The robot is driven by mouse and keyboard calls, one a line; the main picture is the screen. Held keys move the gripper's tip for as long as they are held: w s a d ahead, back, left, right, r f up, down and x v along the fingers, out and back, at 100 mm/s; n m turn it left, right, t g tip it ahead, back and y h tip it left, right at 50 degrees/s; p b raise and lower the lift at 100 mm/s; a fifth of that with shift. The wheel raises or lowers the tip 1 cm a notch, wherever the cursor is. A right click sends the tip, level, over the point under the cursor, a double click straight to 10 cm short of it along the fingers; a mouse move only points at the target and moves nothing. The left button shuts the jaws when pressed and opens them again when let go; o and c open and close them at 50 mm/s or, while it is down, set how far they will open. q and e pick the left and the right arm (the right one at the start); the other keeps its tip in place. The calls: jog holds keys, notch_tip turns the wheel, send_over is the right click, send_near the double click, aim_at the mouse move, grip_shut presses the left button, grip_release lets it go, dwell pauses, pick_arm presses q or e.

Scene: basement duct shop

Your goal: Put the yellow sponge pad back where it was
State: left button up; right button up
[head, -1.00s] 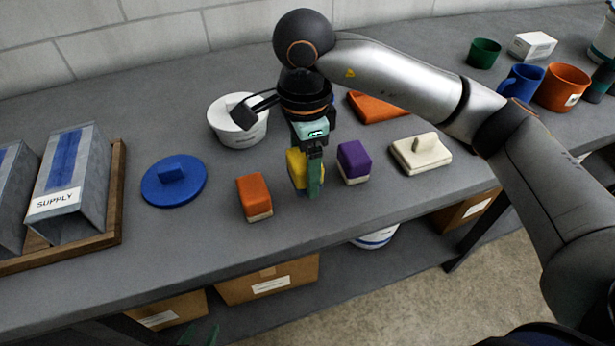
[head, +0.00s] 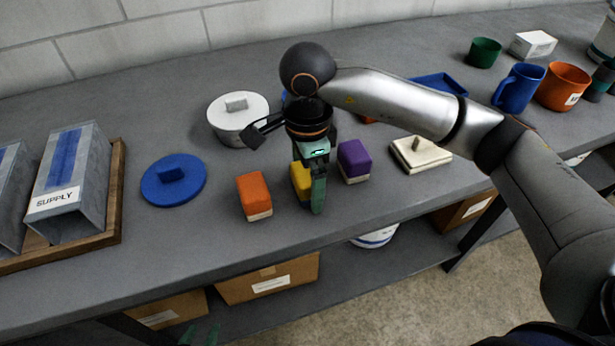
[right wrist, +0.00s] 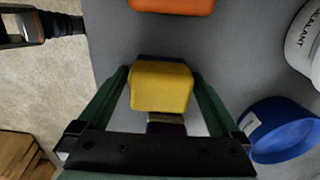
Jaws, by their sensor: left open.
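The yellow sponge pad (head: 300,180) stands between an orange block (head: 254,196) and a purple block (head: 354,161) on the grey bench. My right gripper (head: 318,205) is around it and partly hides it in the head view. In the right wrist view the yellow pad (right wrist: 162,86) sits between the two green fingers of my right gripper (right wrist: 162,80), which appear shut on its sides. Its underside is hidden, so I cannot tell for sure whether it touches the bench. My left gripper (head: 205,335) only shows its green tips at the bottom edge, open and empty.
A blue lid (head: 174,181) lies left, and a white lidded pot (head: 237,118) stands behind. A cream lid-like piece (head: 421,156) lies right of the purple block. A supply duct tray (head: 118,200) is far left. The bench front is clear.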

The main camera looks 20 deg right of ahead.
aim_at(308, 171)
notch_tip(308, 171, up, 12)
jog(key=shift+r+p, duration=0.2)
jog(key=shift+p, duration=0.25)
dwell(0.4)
